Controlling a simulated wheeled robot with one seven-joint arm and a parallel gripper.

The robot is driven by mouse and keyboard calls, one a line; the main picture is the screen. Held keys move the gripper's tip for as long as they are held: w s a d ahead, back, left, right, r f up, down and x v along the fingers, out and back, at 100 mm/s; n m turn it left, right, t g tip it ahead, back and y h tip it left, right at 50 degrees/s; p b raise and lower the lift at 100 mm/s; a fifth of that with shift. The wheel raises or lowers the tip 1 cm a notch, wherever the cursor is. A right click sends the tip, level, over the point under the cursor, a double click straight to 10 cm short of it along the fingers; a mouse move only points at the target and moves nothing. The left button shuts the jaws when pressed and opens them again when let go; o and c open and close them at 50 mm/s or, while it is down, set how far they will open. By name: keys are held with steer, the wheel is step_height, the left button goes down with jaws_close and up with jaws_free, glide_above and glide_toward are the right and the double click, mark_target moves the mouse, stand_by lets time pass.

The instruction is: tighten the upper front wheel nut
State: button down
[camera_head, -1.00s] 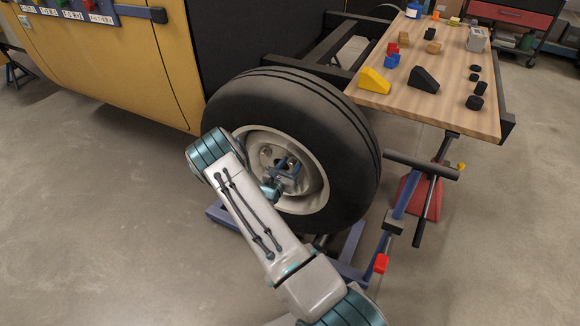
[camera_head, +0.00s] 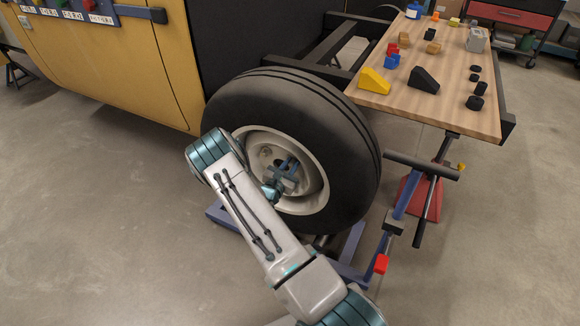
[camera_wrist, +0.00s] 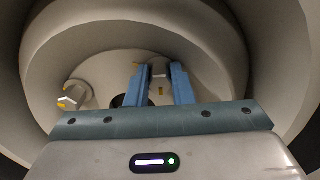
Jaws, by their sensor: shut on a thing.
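The wheel (camera_head: 330,110) is a large black tyre with a pale, dished rim (camera_head: 312,197). My gripper (camera_head: 286,168) reaches into the rim from the front. In the wrist view my two blue fingers (camera_wrist: 160,85) are closed on either side of a grey wheel nut (camera_wrist: 160,70) with a small yellow mark. A second nut (camera_wrist: 73,95), also with yellow marks, stands free to the left on the hub face. A dark round opening (camera_wrist: 122,101) shows beside the left finger. My gripper hides part of the hub in the head view.
A yellow cab panel (camera_head: 150,70) is left of the wheel. A wooden bench top (camera_head: 440,90) with wedges and small blocks stands to the right. A blue stand (camera_head: 400,205) with a dark crossbar is close to the tyre's right. The floor at left is clear.

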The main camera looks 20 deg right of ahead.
steer(key=m, duration=0.3)
steer(key=m+b, duration=0.1)
steer(key=m, duration=0.2)
steer(key=shift+s+d+f, duration=0.1)
steer(key=shift+s+f, duration=0.05)
steer(key=shift+f, duration=0.05)
steer(key=m+b, duration=0.4)
steer(key=m, duration=0.1)
steer(key=m+b, duration=0.4)
steer(key=m, duration=0.1)
steer(key=m+b, duration=0.4)
steer(key=m, duration=0.2)
steer(key=shift+f, duration=0.3)
steer(key=shift+r+m, duration=0.1)
steer(key=shift+m, duration=0.3)
steer(key=c, duration=1.3)
jaws_free()
steer(key=shift+o, duration=0.2)
steer(key=p+v, duration=0.2)
steer(key=v, duration=1.2)
